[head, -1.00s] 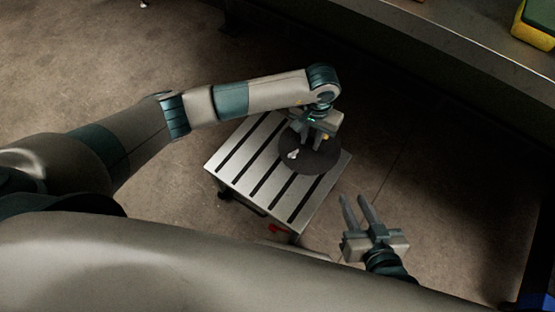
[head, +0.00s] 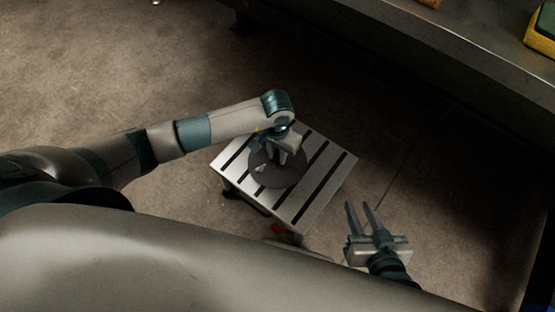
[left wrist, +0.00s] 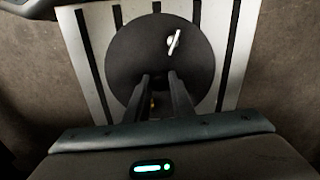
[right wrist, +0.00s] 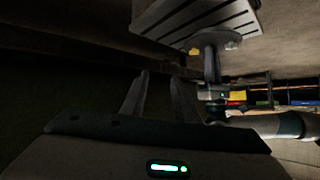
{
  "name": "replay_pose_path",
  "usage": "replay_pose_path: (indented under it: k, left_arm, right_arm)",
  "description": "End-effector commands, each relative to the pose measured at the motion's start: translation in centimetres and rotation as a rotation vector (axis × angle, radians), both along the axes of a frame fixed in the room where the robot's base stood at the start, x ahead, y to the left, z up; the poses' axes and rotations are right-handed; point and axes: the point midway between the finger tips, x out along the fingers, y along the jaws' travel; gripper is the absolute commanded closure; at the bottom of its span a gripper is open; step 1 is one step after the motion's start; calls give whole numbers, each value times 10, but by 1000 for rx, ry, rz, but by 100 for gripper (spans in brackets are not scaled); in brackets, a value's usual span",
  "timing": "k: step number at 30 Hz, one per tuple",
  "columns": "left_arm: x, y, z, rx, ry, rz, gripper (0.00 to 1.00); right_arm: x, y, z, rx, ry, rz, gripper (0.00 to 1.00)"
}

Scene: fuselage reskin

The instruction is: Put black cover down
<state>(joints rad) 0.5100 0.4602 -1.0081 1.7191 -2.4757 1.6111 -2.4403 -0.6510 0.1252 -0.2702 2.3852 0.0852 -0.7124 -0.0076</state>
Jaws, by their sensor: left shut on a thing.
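The black cover (head: 284,179) is a round dark disc with a small white handle-like piece on top. It is over the slotted metal table (head: 232,168); I cannot tell whether it touches the top. The left wrist view shows the cover (left wrist: 137,52) and its white piece from above. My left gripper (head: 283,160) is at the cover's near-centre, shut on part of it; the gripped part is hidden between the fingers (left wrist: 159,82). My right gripper (head: 361,208) is open and empty, to the right of the table's front corner.
A long dark bench (head: 470,55) runs along the upper right, with a yellow and green item (head: 541,35) on it. The slotted table has bare surface to the right of the cover. The floor around the table is mostly clear.

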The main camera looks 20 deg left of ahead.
Motion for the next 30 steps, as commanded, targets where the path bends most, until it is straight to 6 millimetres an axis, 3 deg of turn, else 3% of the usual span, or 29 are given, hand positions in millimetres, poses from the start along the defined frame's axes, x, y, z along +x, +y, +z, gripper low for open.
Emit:
replay_pose_path:
  k: [8,18,30]
  left_arm:
    - [0,-1,-2,-1,0,0,100]
    - [-1,-1,-38,0,2,1,100]
    - [0,0,-40,0,0,-1,100]
  right_arm:
    - [0,0,0,0,-2,-1,72]
    - [10,7,15,28,-97,-3,72]
    - [11,7,17,29,-108,-3,72]
